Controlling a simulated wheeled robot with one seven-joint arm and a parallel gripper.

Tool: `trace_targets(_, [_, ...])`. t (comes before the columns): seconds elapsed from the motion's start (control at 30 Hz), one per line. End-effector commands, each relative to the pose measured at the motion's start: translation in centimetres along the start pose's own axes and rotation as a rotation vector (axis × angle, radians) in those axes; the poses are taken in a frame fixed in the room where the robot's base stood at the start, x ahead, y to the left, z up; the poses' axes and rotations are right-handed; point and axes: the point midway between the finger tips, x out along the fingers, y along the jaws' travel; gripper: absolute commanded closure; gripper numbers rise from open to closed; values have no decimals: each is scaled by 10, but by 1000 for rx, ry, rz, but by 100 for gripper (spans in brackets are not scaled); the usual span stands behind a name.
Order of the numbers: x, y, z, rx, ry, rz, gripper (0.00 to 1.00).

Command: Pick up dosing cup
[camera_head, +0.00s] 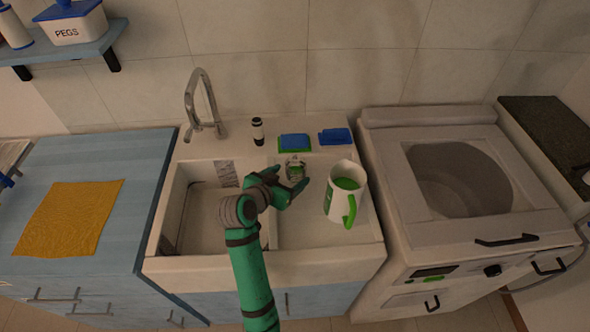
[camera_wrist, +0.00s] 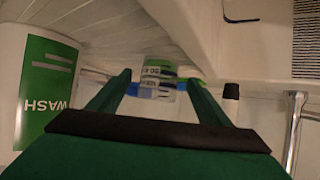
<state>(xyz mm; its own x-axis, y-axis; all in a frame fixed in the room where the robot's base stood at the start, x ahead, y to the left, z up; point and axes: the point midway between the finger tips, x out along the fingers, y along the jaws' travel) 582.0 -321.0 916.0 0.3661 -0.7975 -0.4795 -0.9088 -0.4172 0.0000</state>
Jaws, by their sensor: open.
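The dosing cup appears to be the small clear cup with green and white markings (camera_head: 294,163), in the right part of the sink near its back edge. In the wrist view the cup (camera_wrist: 158,80) shows between my fingertips, with printed text on its side. My gripper (camera_head: 291,180) is open, low over the sink and pointing toward the cup. In the wrist view my gripper (camera_wrist: 159,84) has its two green fingers spread, one on each side of the cup. I cannot tell whether either finger touches it.
A white jug labelled WASH (camera_wrist: 45,85), with a green handle, stands close to the right of my gripper; it also shows in the head view (camera_head: 341,187). Blue-and-green sponges (camera_head: 294,142), a small bottle (camera_head: 258,131) and the faucet (camera_head: 203,105) line the back ledge.

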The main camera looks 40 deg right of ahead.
Motion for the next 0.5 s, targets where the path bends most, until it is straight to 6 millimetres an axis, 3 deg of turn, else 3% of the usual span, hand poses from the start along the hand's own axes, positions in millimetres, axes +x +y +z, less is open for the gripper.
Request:
trace_targets(0.3, [40, 0, -1, 0, -1, 0, 29])
trace_targets(0.5, [49, -1, -2, -1, 0, -1, 29])
